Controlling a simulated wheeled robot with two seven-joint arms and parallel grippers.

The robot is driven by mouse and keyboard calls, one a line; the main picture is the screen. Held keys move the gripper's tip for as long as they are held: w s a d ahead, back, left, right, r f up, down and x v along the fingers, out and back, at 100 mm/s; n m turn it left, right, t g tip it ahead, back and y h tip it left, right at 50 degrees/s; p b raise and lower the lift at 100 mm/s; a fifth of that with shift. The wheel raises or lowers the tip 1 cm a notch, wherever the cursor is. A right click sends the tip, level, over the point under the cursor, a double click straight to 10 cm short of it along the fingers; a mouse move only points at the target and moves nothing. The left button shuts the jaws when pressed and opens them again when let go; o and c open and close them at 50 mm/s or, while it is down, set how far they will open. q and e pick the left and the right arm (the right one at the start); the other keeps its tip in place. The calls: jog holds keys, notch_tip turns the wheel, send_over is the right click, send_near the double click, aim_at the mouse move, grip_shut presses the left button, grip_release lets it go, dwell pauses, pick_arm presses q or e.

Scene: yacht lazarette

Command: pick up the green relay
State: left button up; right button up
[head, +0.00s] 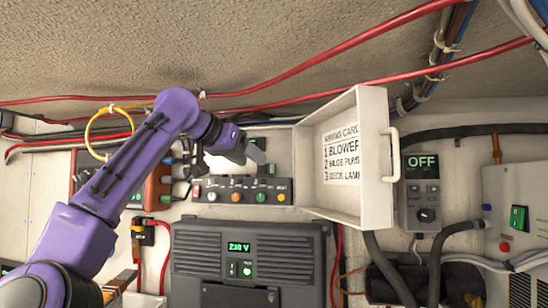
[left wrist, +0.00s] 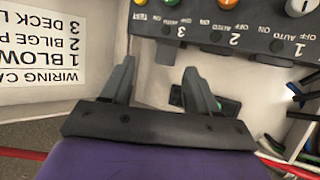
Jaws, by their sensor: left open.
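A small dark green block, which looks like the green relay, shows in the left wrist view (left wrist: 230,106), partly hidden behind the right-hand finger. In the head view the relay (head: 260,143) is mostly covered by my left gripper (head: 258,156), above the switch panel. My left gripper also shows in the left wrist view (left wrist: 160,70), its two fingers apart with nothing between them. I cannot tell whether a finger touches the relay. My right gripper is not in view.
A switch panel (head: 240,197) with several knobs lies just below the gripper. An open white cover (head: 376,195) with a wiring card (head: 342,152) stands to the right. A dark 230 V unit (head: 245,262) sits below. Red cables run across the back.

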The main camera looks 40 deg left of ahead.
aim_at(267, 169)
pick_arm(q)
jog(key=w+p, duration=0.1)
jog(key=w, duration=0.4)
jog(key=w+a+p, duration=0.1)
jog(key=w, duration=0.1)
jog(key=shift+w+f+p, duration=0.25)
jog(key=shift+f+p, duration=0.05)
jog(key=shift+p, duration=0.05)
jog(key=shift+s, duration=0.2)
jog(key=shift+c, duration=0.9)
jog(key=shift+w+a+f, duration=0.1)
jog(key=c, duration=0.9)
jog(key=shift+o, duration=0.2)
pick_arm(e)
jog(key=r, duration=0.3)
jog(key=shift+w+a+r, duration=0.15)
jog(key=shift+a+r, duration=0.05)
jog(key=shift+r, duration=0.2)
